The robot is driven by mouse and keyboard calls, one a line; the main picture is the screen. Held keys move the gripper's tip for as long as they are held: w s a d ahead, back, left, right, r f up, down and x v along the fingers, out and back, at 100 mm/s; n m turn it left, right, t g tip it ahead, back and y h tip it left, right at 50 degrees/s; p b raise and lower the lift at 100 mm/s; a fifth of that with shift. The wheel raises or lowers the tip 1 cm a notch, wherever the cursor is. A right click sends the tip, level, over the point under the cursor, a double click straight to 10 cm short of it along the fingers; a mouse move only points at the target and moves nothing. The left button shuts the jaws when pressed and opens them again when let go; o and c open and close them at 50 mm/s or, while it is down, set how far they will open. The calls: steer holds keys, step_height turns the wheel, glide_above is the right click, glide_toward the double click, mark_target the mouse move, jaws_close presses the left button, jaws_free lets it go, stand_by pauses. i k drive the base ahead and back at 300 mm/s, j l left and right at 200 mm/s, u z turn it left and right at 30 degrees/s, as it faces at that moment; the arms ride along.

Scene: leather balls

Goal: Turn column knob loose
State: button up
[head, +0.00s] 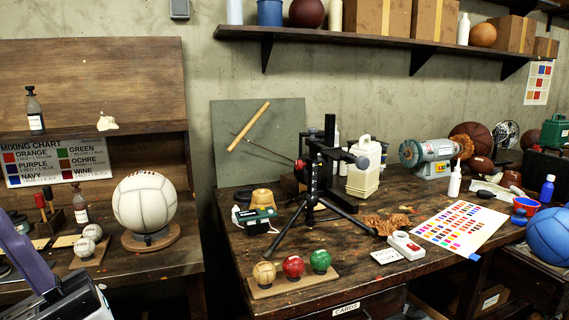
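A black tripod stand (310,190) with splayed legs stands on the right workbench (255,240), near its left end. Its dark upright column rises from the middle, with a black head on top (330,130). My gripper's fingers do not show. Purple and black-and-white parts at the lower left look like mine, well apart from the stand.
Three small balls on a wooden strip (290,285) lie at the bench's front edge. A white jug (364,170) stands behind the stand, a bench grinder (428,155) farther right. A white power strip (404,244) and color chart (460,226) lie to the right. A shelf hangs above.

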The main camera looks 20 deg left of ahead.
mark_target(299, 165)
steer(key=i+j, duration=0.1)
steer(key=j, duration=0.6)
steer(key=i+j, duration=0.1)
steer(key=j, duration=0.55)
steer(key=i+j, duration=0.1)
steer(key=j, duration=0.6)
steer(key=i+j+z, duration=0.1)
steer(key=i+j, duration=0.5)
